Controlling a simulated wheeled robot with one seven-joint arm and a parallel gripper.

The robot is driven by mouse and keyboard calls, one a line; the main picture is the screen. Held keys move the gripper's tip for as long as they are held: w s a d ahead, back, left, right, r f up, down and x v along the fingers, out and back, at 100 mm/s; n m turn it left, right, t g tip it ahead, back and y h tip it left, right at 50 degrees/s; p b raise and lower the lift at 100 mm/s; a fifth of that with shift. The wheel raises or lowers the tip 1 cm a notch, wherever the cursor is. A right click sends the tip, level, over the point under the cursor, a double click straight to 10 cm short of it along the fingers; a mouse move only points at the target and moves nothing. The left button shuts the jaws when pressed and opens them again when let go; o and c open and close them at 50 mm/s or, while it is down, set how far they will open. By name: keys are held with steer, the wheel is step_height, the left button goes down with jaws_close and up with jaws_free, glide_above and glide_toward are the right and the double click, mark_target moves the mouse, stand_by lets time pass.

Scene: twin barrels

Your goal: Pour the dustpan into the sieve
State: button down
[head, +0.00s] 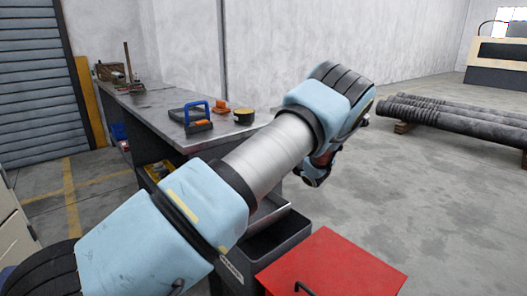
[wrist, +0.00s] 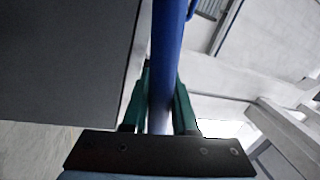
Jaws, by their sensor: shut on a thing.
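In the wrist view my gripper (wrist: 162,95) has its two green fingers closed on a blue bar (wrist: 167,55), which looks like the dustpan's handle. The bar runs up out of the top of the view. A flat dark grey surface (wrist: 65,60) fills the left; I cannot tell whether it belongs to the dustpan. In the head view my arm reaches to the right past the bench, and my gripper and the held thing are hidden behind my wrist. I cannot make out the dustpan's pan, its contents or the sieve in either view.
A grey workbench (head: 150,99) bears a blue-handled tool (head: 197,112), an orange item (head: 221,106) and a yellow-black round item (head: 243,116). Dark grey bins (head: 275,243) and a red box (head: 330,268) stand below my arm. Long dark pipes (head: 450,115) lie at right; open floor lies between.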

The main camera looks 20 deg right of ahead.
steer(key=shift+r+n, duration=0.35)
steer(key=shift+n, duration=0.65)
steer(key=shift+r+n+g+y+b, duration=0.35)
steer(key=shift+n+b, duration=0.4)
steer(key=shift+n, duration=0.8)
steer(key=shift+r+n+g+y+b, duration=0.1)
steer(key=shift+r+n+g+b, duration=0.5)
steer(key=shift+n, duration=0.9)
steer(key=shift+r+n+g+y+b, duration=0.15)
steer(key=shift+r+n+y+b, duration=0.15)
steer(key=shift+n+b, duration=0.95)
steer(key=shift+n, duration=0.4)
steer(key=shift+r+n+g+b, duration=0.25)
steer(key=shift+r+n+b, duration=0.3)
steer(key=shift+n, duration=0.9)
steer(key=shift+r+n+g+b, duration=0.3)
steer(key=shift+r+n, duration=0.4)
steer(key=shift+n, duration=0.75)
